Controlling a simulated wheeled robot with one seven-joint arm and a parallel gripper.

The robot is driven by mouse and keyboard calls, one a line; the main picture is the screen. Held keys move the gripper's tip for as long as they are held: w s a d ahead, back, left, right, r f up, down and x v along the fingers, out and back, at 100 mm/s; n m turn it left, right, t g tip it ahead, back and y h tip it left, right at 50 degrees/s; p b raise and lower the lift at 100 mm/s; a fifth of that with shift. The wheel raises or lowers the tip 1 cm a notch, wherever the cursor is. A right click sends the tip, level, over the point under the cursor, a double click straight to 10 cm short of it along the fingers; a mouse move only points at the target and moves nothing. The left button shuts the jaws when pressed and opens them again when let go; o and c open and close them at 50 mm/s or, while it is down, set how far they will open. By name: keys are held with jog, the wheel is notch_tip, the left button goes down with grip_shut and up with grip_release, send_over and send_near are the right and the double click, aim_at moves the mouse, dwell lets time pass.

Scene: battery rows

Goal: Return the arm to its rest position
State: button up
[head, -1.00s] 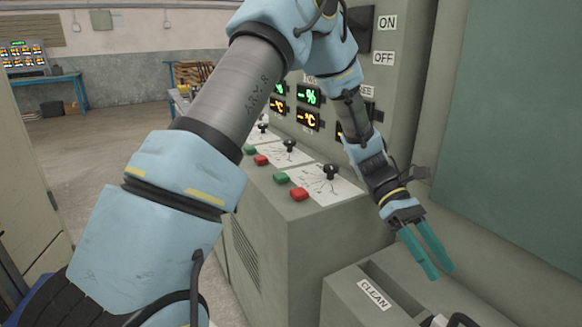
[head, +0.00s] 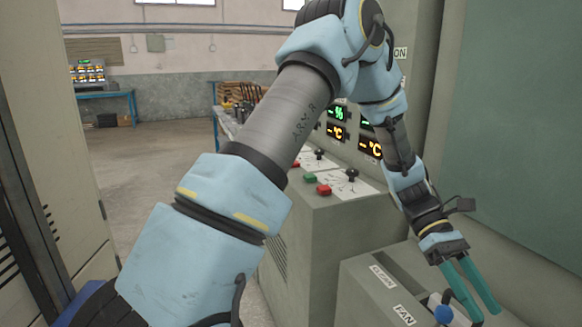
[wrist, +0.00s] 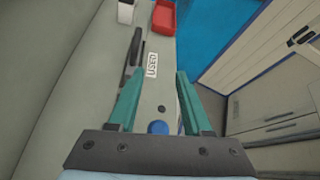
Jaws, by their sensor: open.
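My gripper (head: 472,290) has two teal fingers, spread apart with nothing between them. In the head view it hangs at the lower right, over the grey cabinet (head: 352,283) that bears "CLEAN" and "FAN" labels. My arm is stretched out across the middle of the picture. In the wrist view the gripper (wrist: 158,100) points along a grey top with a "USED" label (wrist: 152,65). A blue round thing (wrist: 158,127) shows below and between the fingers, and a blue round thing (head: 443,313) also shows near them in the head view.
A control console (head: 318,230) with red and green buttons, black knobs and lit displays stands beside my arm. A red bin (wrist: 164,17) lies ahead in the wrist view. Tall cabinets (head: 45,190) stand close on the left. Open floor (head: 155,165) shows between them.

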jog(key=w+a+r+m+t+p, duration=0.1)
jog(key=w+a+t+p, duration=0.15)
jog(key=w+a, duration=0.5)
jog(key=w+a+r+m+t+p, duration=0.15)
jog(key=w+a+t, duration=0.25)
jog(key=a, duration=0.6)
jog(key=w+a+r+m+t+y+p, duration=0.1)
jog(key=w+a+r+m+t, duration=0.1)
jog(key=a, duration=0.9)
jog(key=w+a+r+m+t+y+p, duration=0.1)
jog(key=w+a+r+t+p, duration=0.1)
jog(key=a, duration=0.8)
notch_tip(320, 180, up, 3)
jog(key=w+t, duration=0.1)
jog(key=t, duration=0.2)
jog(key=shift+a+f+m+y, duration=0.2)
jog(key=shift+a+m+y, duration=0.1)
jog(key=shift+a+m, duration=0.05)
jog(key=shift+c, duration=0.2)
